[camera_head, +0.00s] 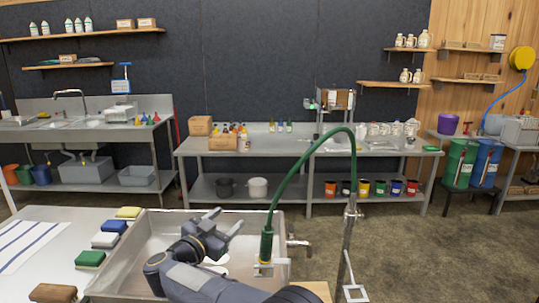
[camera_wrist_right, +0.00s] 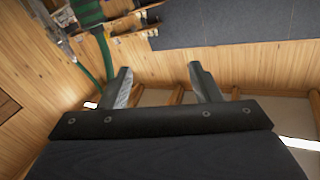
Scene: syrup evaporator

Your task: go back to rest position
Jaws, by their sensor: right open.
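My right gripper (camera_head: 229,214) is raised over the metal sink basin (camera_head: 150,226), its arm coming in from the bottom of the head view. In the right wrist view my right gripper (camera_wrist_right: 161,70) has its two fingers spread wide, with nothing between them. My left gripper shows in neither view.
A green hose (camera_head: 291,171) arches over the basin's right side, close to my right arm, beside a metal post (camera_head: 347,240). Sponges, one of them green (camera_head: 90,258), and a brush (camera_head: 53,292) lie left of the basin. A long workbench (camera_head: 290,146) stands behind; open floor lies at right.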

